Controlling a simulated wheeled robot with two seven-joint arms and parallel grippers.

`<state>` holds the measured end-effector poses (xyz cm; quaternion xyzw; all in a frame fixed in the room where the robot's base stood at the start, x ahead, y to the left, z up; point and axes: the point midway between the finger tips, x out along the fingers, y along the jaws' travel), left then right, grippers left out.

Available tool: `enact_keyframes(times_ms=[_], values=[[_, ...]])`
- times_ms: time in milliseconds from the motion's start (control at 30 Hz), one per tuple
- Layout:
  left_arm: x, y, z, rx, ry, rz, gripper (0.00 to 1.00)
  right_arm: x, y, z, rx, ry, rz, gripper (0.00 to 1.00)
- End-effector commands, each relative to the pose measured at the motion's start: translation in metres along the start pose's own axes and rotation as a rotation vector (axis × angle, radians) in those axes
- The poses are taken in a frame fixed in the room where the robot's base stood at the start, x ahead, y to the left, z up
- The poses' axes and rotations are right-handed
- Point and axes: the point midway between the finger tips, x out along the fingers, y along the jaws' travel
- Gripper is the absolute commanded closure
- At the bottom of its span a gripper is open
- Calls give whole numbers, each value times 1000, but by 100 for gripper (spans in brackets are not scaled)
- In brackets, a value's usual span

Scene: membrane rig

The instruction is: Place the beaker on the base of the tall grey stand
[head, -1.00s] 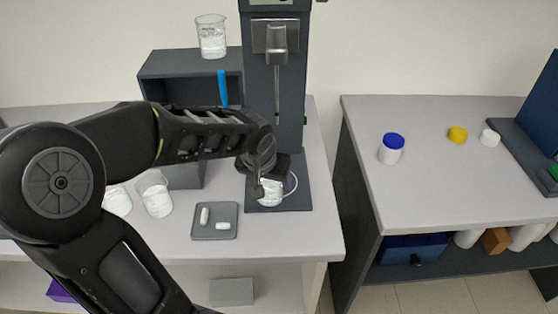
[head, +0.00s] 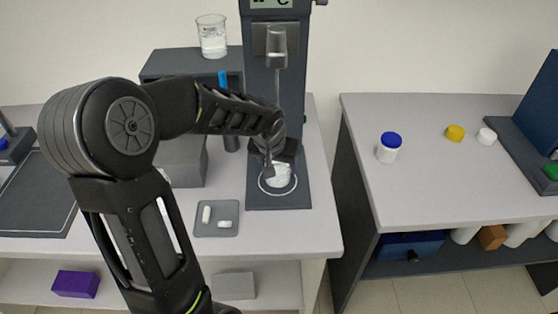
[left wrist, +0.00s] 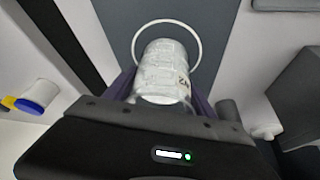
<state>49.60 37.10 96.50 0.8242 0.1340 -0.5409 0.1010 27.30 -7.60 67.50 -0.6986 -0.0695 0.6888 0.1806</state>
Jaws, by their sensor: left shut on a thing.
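The beaker (head: 281,179), clear with whitish contents, is held by my left gripper (head: 277,160) over the base (head: 296,198) of the tall grey stand (head: 258,110). In the head view it appears inside the white ring on the base. In the left wrist view the beaker (left wrist: 165,65) sits between the fingers and overlaps the white ring (left wrist: 140,38). The gripper is shut on it. I cannot tell whether its bottom touches the base. The stand's thin rod hangs down behind my gripper. My right gripper is not in view.
A small grey tray (head: 230,230) with two white pieces lies left of the base. Another beaker (head: 212,38) stands on the dark shelf unit (head: 165,65). My left arm hides part of the left table. A blue-capped jar (head: 389,147) stands on the right table.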

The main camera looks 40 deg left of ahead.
Motion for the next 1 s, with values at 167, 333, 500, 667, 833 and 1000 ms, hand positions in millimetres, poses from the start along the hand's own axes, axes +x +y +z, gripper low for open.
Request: enact_keyframes(times_ms=[167,333,500,667,833,1000], values=[[0,0,0,0,2,0,92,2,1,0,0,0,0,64],[4,0,2,1,0,0,34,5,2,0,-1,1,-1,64],[3,0,2,1,-1,0,20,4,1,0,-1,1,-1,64],[3,0,2,1,-1,0,14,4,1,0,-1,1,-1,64],[2,0,2,1,-1,0,14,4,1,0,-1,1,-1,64],[-2,0,1,0,2,0,14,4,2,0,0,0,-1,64]])
